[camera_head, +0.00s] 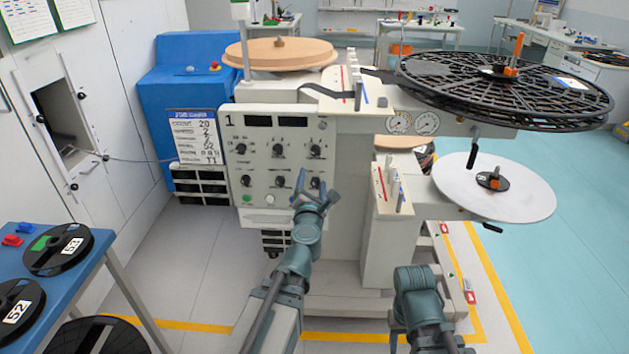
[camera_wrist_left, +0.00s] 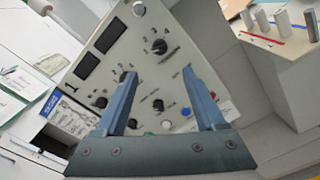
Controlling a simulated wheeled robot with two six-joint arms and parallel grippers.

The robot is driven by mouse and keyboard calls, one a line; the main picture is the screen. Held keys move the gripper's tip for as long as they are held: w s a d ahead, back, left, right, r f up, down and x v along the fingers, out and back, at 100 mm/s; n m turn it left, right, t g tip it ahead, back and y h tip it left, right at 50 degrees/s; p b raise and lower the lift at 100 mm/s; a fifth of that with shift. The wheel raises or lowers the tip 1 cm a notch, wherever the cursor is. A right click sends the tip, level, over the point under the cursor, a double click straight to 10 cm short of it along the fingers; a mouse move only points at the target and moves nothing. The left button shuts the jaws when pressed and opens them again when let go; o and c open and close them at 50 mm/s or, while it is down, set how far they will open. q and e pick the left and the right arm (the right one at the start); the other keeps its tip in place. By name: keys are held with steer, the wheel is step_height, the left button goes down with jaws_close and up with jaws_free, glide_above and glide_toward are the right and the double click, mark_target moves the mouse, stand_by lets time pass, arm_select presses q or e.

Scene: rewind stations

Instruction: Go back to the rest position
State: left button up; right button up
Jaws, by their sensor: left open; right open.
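My left gripper (camera_head: 311,194) is open and empty in front of the lower right of the control panel (camera_head: 232,152) of rewind station 1. In the left wrist view its two fingers (camera_wrist_left: 160,95) stand apart, with panel knobs showing between and beyond them. I cannot tell whether a finger touches the panel. My right arm (camera_head: 419,300) shows at the bottom right of the head view, low in front of the station. Its fingertips are not clearly visible.
A black spoked reel (camera_head: 440,82) and a white disc (camera_head: 458,187) jut out at the station's right. A blue table (camera_head: 75,259) with labelled black reels (camera_head: 60,248) stands at the left. A blue cabinet (camera_head: 180,85) is behind. Floor is free at the right.

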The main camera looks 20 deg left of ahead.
arm_select(q)
steer(key=s+d+f+m+g+h, duration=0.15)
steer(key=d+f+m+h, duration=0.3)
steer(key=d+m, duration=0.45)
steer(key=s+d+f+m+g+h, duration=0.1)
steer(key=d+f+m+g+h, duration=0.2)
steer(key=d+m+h, duration=0.55)
steer(key=s+a+f+m+g+y, duration=0.35)
steer(key=s+f+m+g, duration=0.4)
steer(key=f+m, duration=0.25)
steer(key=s+a+f+m+g+y, duration=0.4)
steer(key=s+a+f+g+y, duration=0.15)
steer(key=s, duration=0.45)
steer(key=s+d+r+m, duration=0.1)
steer(key=s+d+m, duration=0.35)
steer(key=d, duration=0.55)
step_height(320, 180, up, 16)
steer(key=p, duration=1.5)
steer(key=shift+s+f+n+y, duration=0.25)
steer(key=shift+s+n+y, duration=0.05)
